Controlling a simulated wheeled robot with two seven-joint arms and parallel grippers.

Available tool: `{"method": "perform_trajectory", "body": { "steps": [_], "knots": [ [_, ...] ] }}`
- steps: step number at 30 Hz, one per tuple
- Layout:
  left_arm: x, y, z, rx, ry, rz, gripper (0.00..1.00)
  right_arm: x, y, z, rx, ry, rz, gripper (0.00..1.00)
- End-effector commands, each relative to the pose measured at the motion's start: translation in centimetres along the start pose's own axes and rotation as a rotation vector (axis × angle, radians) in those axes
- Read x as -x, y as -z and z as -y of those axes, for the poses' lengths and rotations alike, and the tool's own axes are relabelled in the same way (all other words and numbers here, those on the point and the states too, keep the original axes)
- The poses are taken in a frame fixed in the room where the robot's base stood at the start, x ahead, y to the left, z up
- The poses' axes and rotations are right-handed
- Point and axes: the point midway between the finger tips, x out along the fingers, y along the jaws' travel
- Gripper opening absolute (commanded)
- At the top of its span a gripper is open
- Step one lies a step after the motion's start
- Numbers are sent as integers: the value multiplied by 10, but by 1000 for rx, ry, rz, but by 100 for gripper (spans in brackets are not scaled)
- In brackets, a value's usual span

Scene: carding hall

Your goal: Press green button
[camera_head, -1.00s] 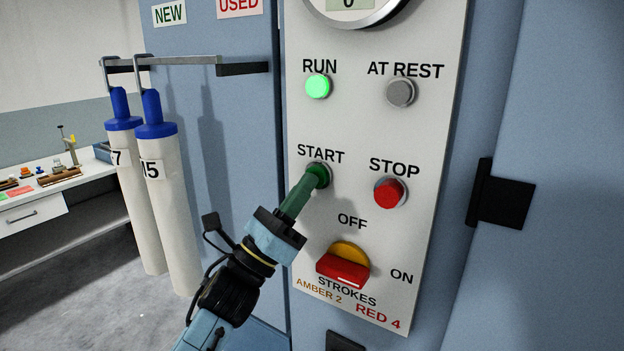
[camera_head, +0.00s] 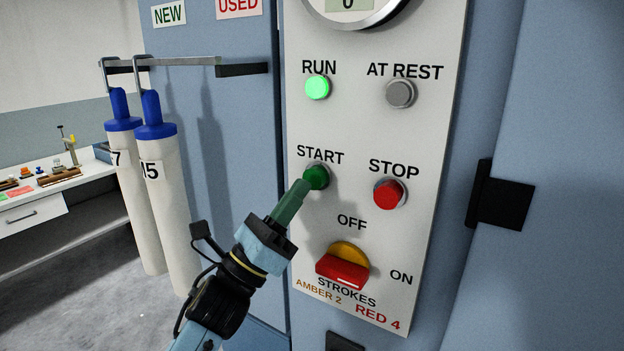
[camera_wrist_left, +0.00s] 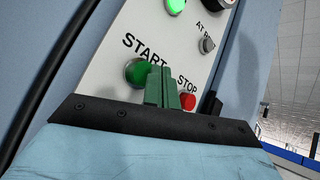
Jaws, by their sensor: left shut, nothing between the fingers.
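The green START button (camera_head: 317,176) sits on the pale control panel (camera_head: 350,120), left of the red STOP button (camera_head: 389,193). My left gripper (camera_head: 301,187) is shut and empty. Its green fingertips are just below and left of the START button in the head view and hide a little of its edge. In the left wrist view the START button (camera_wrist_left: 138,72) shows left of the shut fingers (camera_wrist_left: 166,75). The fingertips look a little apart from the button. The green RUN lamp (camera_head: 317,87) is lit. My right gripper is out of view.
A red handle on a yellow base (camera_head: 343,268) sits low on the panel. The AT REST lamp (camera_head: 401,93) is grey. Two white cylinders with blue tops (camera_head: 164,190) hang from a rail at the left. A black latch (camera_head: 500,194) sticks out at the right.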

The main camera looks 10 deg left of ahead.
Motion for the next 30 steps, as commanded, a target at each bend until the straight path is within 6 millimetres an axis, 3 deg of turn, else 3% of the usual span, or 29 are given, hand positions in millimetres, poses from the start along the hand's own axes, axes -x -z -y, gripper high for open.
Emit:
{"method": "perform_trajectory", "body": {
  "steps": [13,30],
  "knots": [
    [30,-21,21,-1,-1,-1,0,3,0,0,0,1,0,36],
    [33,-24,24,-1,0,0,0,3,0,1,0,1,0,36]
  ]
}}
